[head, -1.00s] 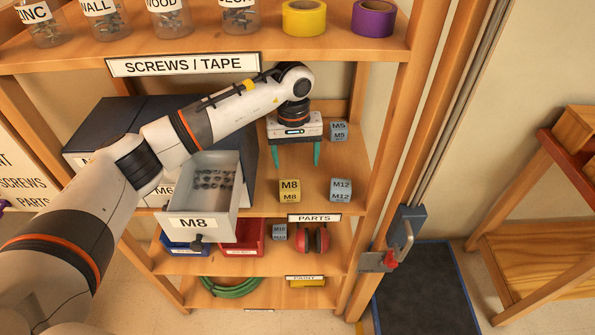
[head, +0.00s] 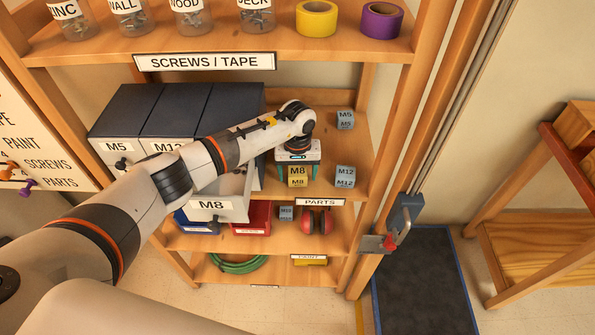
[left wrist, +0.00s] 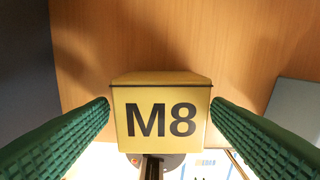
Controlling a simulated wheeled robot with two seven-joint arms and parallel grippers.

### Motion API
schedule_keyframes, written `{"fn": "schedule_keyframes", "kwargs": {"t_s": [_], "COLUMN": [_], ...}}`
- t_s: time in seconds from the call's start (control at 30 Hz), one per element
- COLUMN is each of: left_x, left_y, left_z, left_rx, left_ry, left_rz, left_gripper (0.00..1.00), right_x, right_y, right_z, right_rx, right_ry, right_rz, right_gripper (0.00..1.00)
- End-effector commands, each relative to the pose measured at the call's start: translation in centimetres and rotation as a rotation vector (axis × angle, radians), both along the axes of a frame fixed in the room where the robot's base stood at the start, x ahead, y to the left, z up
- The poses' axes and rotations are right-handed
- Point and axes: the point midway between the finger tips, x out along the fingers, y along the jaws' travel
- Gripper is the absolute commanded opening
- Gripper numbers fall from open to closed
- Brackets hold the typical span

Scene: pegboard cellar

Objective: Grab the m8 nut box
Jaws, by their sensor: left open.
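The M8 nut box is a small yellow cube (head: 298,177) on the middle shelf, marked M8 in black. My left gripper (head: 298,168) is over it, with a green finger on each side. In the left wrist view the yellow box (left wrist: 161,118) sits between the two green textured fingers. The left fingertips (left wrist: 160,108) are open, close beside the box's sides; whether they touch it I cannot tell. My right gripper is not in view.
Blue-grey boxes M12 (head: 345,177) and M5 (head: 345,120) stand right of the M8 box. An open drawer marked M8 (head: 220,208) juts out at left. Red earmuffs (head: 316,221) and a red bin (head: 250,218) are on the shelf below.

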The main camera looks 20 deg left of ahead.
Motion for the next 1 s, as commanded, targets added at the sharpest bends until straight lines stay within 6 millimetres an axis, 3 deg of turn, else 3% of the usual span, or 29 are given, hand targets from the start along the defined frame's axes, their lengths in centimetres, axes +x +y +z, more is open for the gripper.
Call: {"fn": "schedule_keyframes", "kwargs": {"t_s": [0.23,0.5,0.6,0.87,1.0], "left_x": [0.0,0.1,0.1,0.2,0.2], "left_y": [0.0,0.0,0.0,0.0,0.1], "left_z": [-0.2,-0.2,-0.1,0.3,2.2], "left_rx": [-0.001,-0.001,-0.001,-0.002,-0.001], "left_ry": [-0.001,-0.001,-0.003,-0.005,-0.009], "left_rz": [0.000,0.000,0.000,0.000,-0.001], "left_gripper": [0.73,0.29,0.17,0.17,0.17], "right_x": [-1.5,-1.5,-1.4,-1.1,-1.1], "right_y": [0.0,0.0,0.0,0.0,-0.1], "right_z": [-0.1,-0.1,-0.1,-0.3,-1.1], "right_rx": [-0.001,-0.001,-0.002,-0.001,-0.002], "right_ry": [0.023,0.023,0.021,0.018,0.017], "right_rz": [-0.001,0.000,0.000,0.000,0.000], "right_gripper": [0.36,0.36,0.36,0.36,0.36]}}
